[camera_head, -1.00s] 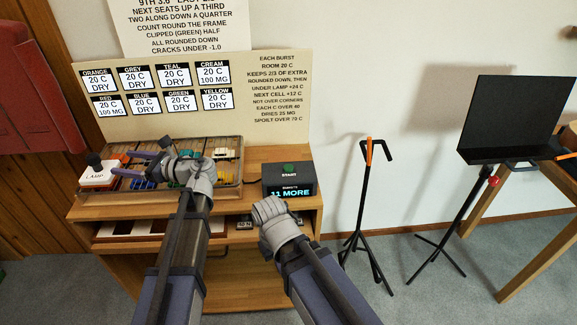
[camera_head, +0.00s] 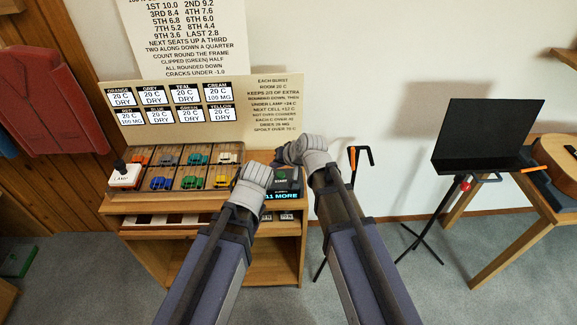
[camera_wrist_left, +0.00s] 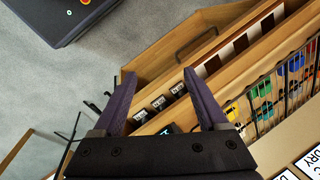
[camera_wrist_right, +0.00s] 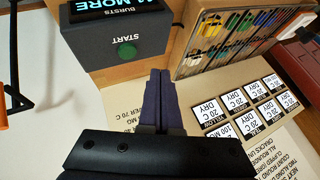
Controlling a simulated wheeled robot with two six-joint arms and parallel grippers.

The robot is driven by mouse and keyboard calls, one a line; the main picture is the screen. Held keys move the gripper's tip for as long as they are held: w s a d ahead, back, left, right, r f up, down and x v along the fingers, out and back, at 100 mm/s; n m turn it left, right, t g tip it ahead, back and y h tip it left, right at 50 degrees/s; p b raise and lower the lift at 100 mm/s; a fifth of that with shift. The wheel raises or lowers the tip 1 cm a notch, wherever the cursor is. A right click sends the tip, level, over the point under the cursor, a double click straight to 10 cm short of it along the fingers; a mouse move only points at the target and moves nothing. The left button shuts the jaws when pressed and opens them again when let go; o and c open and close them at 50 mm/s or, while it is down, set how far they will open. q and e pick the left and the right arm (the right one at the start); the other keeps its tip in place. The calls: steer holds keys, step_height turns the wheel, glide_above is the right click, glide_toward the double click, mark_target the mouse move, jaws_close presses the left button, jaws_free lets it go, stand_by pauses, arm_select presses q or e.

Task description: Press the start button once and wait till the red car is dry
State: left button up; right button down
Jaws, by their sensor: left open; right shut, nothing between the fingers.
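The start box (camera_head: 288,187) sits at the right end of the wooden bench, its green start button (camera_wrist_right: 125,52) uncovered in the right wrist view. Its display reads 11 MORE. My right gripper (camera_wrist_right: 158,75) is shut and empty, beside the box and apart from the button. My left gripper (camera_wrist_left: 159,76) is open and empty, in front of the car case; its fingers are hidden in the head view. The white lamp block (camera_head: 124,177) stands at the case's front left cell. The red car there is mostly hidden by it. The red card (camera_head: 131,117) reads 20 C, 100 MG.
Several other cars sit in the divided case (camera_head: 243,152). The cream card (camera_head: 218,93) also reads 100 MG; the other cards read DRY. A rules board (camera_head: 275,98) stands behind. A black stand (camera_head: 352,170) is close right of the bench.

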mark_target(282, 176)
arm_select(q)
steer(key=s+d+r+n+g+h+p, duration=0.1)
steer(key=s+d+r+n+h, duration=0.1)
steer(key=s+d, duration=0.2)
steer(key=shift+s+d+p, duration=0.2)
steer(key=shift+d+p, duration=0.15)
steer(key=shift+d, duration=0.3)
arm_select(e)
steer(key=shift+m+t, duration=0.6)
steer(key=w+r, duration=0.1)
steer(key=d+r, duration=0.1)
steer(key=w+r, duration=0.1)
steer(key=r, duration=0.1)
steer(key=shift+w+d+r, duration=0.1)
steer(key=shift+w+d, duration=0.2)
steer(key=shift+d, duration=0.1)
arm_select(q)
steer(key=shift+f, duration=0.1)
step_height(282, 176, down, 9)
steer(key=b, duration=0.9)
arm_select(e)
step_height(282, 176, down, 9)
steer(key=shift+r, duration=0.1)
arm_select(q)
steer(key=shift+f+b, duration=0.25)
steer(key=shift+b, duration=0.1)
arm_select(e)
steer(key=shift+f, duration=0.45)
